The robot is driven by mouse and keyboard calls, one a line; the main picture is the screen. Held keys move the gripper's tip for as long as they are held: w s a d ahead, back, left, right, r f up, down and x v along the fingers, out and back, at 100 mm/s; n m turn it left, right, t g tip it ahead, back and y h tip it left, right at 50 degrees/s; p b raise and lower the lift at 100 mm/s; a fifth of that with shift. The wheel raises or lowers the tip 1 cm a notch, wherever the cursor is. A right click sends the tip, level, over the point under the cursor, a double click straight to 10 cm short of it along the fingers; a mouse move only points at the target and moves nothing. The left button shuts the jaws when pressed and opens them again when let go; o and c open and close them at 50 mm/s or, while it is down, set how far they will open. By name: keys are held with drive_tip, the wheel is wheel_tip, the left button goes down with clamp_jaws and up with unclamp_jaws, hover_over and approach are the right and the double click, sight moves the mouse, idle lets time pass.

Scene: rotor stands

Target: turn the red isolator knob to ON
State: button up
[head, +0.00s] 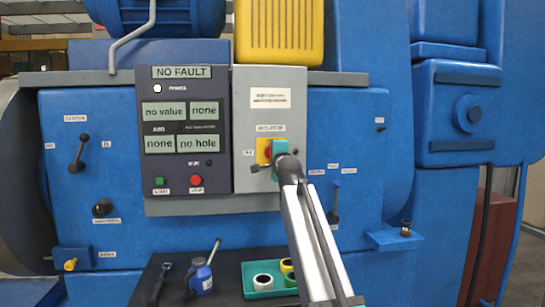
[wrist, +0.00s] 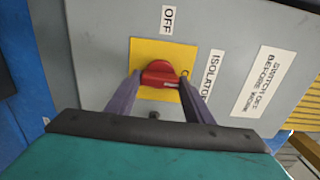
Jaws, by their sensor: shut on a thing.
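The red isolator knob (wrist: 158,70) sits on a yellow plate (wrist: 150,48) on a grey panel. My gripper (wrist: 160,82) is shut on the knob, with one finger on its left and one on its right. A pale mark shows on the knob's lower right part. The OFF label (wrist: 167,19) is above the plate in the wrist view; a plate letter beside the right finger is partly covered. In the head view, my gripper (head: 279,148) covers most of the knob, and a little red shows beside the yellow plate (head: 262,146).
The dark control panel (head: 190,72) to the left reads NO FAULT, with a green button (head: 159,181) and a red button (head: 196,180) below.

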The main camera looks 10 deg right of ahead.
drive_tip(key=o, duration=1)
drive_tip(key=shift+o, duration=0.2)
drive_tip(key=shift+s, duration=0.15)
drive_tip(key=s+b, duration=0.2)
drive_tip(key=s, duration=1.1)
drive_tip(key=shift+s, duration=0.3)
drive_tip(key=shift+f, duration=0.1)
